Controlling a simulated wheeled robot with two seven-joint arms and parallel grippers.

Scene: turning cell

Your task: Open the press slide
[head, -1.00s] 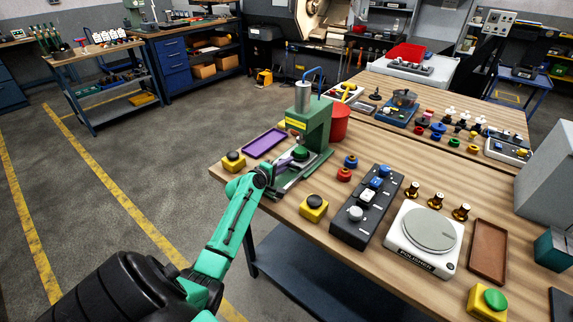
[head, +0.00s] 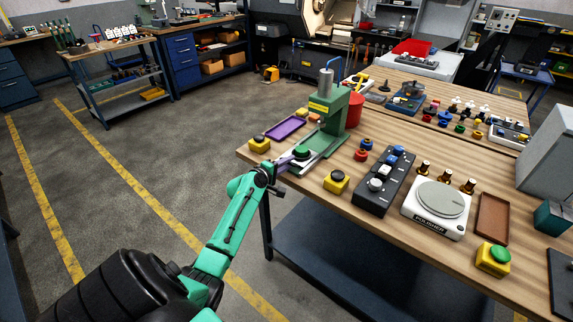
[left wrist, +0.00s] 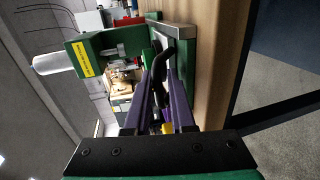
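The green press (head: 328,112) with a silver cylinder on top stands at the table's left front edge. Its slide (head: 302,154), carrying a dark green round piece, is drawn out from under the press head toward my side. My left gripper (head: 284,161) is at the slide's front end, at the table edge. In the left wrist view, its purple fingers (left wrist: 160,88) are closed around the slide's black curved handle (left wrist: 161,57). The press (left wrist: 92,58) shows sideways there, with the slide leading out from it. My right gripper is in neither view.
A purple tray (head: 286,129) and a yellow button box (head: 259,145) lie left of the press. Another yellow button box (head: 337,182) stands to its right, beside a dark control panel (head: 383,182). A red bin (head: 355,110) is behind. The floor left of the table is clear.

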